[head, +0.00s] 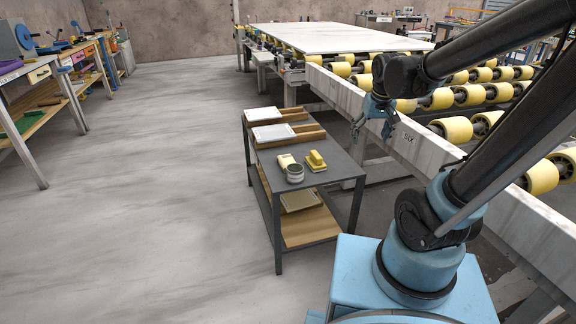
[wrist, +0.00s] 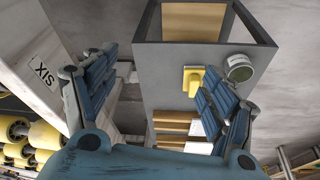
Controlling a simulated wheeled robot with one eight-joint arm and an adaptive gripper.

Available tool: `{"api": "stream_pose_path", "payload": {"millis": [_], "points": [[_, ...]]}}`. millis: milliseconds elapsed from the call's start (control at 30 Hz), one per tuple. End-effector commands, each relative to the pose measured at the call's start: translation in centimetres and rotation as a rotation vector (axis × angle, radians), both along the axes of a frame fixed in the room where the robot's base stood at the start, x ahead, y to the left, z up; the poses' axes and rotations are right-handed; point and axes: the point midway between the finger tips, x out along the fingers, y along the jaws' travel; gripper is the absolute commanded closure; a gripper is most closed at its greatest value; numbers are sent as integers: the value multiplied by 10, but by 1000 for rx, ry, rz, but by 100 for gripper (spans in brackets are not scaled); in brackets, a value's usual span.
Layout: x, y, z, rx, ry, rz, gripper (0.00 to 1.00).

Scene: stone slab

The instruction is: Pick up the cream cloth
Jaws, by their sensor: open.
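The cream cloth (head: 286,161) is a small pale yellow piece on the grey top of the cart (head: 335,178), behind the round tin. In the wrist view I cannot make it out; my right-hand finger covers that part of the cart top. My gripper (head: 372,130) is open and empty, up and to the right of the cart, beside the long stone beam. In the wrist view its two blue fingers (wrist: 160,68) are spread wide, with the cart top beyond them.
A yellow block-like item (head: 316,161) and a grey round tin (head: 295,173) stand close to the cloth. White slabs on wooden strips (head: 273,132) lie at the cart's far end. The stone beam (head: 425,150) runs along the right, with yellow rollers behind. The floor left of the cart is clear.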

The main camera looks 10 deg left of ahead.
Motion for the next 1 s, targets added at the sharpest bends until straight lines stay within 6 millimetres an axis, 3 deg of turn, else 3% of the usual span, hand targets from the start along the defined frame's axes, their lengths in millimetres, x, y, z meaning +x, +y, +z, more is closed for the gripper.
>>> {"api": "stream_pose_path", "payload": {"millis": [300, 500, 700, 833, 1000], "points": [[53, 99, -11, 17, -35, 112, 22], [74, 169, -28, 30, -57, 179, 22], [82, 234, -49, 44, -74, 239, 22], [83, 262, -60, 52, -81, 262, 22], [83, 279, -68, 55, -85, 276, 22]]}}
